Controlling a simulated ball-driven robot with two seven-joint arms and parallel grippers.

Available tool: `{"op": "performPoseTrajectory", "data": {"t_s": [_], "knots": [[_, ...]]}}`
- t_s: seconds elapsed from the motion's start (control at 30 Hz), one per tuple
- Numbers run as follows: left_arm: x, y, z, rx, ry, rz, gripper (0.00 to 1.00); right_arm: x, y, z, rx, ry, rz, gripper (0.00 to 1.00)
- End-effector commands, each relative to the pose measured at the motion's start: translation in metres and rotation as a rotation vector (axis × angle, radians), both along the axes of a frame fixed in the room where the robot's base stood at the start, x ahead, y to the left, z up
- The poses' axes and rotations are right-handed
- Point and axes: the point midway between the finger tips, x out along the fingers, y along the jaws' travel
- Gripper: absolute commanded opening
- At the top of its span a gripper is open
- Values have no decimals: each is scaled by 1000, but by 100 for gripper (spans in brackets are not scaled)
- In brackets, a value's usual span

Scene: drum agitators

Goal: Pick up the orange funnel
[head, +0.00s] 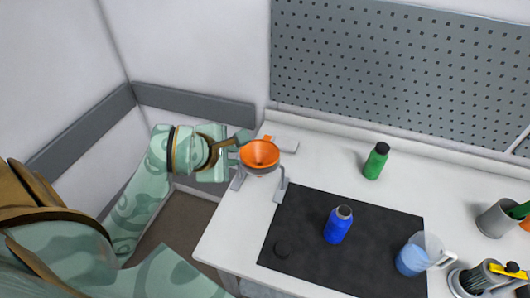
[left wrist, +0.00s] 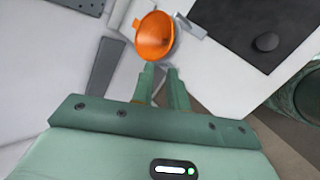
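The orange funnel (head: 259,153) sits upright, mouth up, in a grey stand (head: 281,184) at the left end of the white table. In the left wrist view the funnel (left wrist: 155,36) lies just beyond my fingertips. My left gripper (head: 236,148) reaches in from the left, close beside the funnel. In the left wrist view its two fingers (left wrist: 160,70) are apart, with a gap between them. I cannot tell whether a finger touches the funnel or stand. The funnel's spout is mostly hidden. My right gripper is not in the head view.
A black mat (head: 300,225) holds a blue bottle (head: 338,226), a dark round disc (head: 282,249) and a blue-filled jug (head: 413,257). A green bottle (head: 376,161) stands behind it. A grey cup (head: 496,219) is at the right. A pegboard (head: 400,70) backs the table.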

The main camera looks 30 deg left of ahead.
Motion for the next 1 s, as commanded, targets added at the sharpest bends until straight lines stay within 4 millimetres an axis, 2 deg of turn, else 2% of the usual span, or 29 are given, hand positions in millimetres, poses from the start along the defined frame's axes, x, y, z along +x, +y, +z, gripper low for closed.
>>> {"op": "performPoseTrajectory", "data": {"t_s": [0.13, 0.33, 0.47, 0.63, 0.87, 1.0], "knots": [[-1, -10, -11, -41, 38, -41, 15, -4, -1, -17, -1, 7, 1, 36], [13, -10, -33, -40, 40, -39, 15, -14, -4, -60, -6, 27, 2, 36], [35, -11, -57, -45, 44, -36, 15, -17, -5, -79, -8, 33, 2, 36], [57, -11, -77, -44, 42, -35, 15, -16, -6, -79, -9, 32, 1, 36], [70, -11, -91, -43, 41, -35, 15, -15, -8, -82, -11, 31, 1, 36], [85, -13, -109, -45, 43, -34, 15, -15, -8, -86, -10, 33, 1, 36]]}}
